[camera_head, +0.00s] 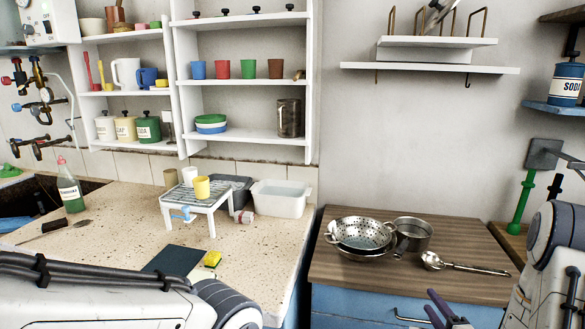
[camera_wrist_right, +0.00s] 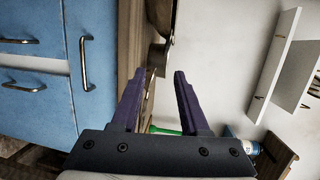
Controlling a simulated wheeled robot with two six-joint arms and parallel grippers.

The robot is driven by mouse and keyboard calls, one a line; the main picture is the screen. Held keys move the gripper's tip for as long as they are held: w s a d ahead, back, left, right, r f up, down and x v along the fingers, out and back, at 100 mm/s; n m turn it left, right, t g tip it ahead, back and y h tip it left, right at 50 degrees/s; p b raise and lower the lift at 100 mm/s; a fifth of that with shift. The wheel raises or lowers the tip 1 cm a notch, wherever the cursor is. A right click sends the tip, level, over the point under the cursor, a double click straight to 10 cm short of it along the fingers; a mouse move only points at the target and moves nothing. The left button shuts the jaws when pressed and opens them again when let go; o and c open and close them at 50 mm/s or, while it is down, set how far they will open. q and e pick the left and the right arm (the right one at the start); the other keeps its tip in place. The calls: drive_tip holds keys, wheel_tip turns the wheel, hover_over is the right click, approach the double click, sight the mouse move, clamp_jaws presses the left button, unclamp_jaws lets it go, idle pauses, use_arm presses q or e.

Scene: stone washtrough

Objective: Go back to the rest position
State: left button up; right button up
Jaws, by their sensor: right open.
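My right gripper (camera_head: 442,308) shows at the bottom of the head view, in front of the blue cabinet and below the wooden top. In the right wrist view its two purple fingers (camera_wrist_right: 157,82) stand apart with nothing between them. My left arm crosses the lower left of the head view, but its gripper is not visible.
The wooden top (camera_head: 330,270) holds a colander (camera_head: 360,232), a metal pot (camera_head: 412,236) and a ladle (camera_head: 465,266). The blue cabinet (camera_head: 345,305) has a handle close by my right gripper. A stone counter (camera_head: 110,225) holds a white rack (camera_head: 190,204) and a white basin (camera_head: 283,202).

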drive_tip(key=s+a+r+n+g+y+p, duration=0.1)
drive_tip(key=a+r+n+g+p, duration=0.2)
drive_tip(key=a+n, duration=0.55)
drive_tip(key=s+a+r+n+g+p, duration=0.1)
drive_tip(key=a+r+n+g, duration=0.2)
drive_tip(key=a+n+g, duration=0.55)
use_arm(q)
wheel_tip(320, 180, up, 6)
drive_tip(key=p, duration=0.2)
drive_tip(key=shift+w+a+r, duration=0.2)
use_arm(e)
drive_tip(key=s+a+r+n+g, duration=0.1)
drive_tip(key=s+a+r+n, duration=0.1)
drive_tip(key=s, duration=0.6)
drive_tip(key=s+a+r+n+g, duration=0.2)
drive_tip(key=s+a, duration=0.3)
drive_tip(key=s, duration=0.3)
drive_tip(key=s+a+r+n+g, duration=0.2)
drive_tip(key=s+a+r+n, duration=0.2)
drive_tip(key=s, duration=0.5)
drive_tip(key=shift+a+n, duration=0.3)
drive_tip(key=shift+a, duration=0.05)
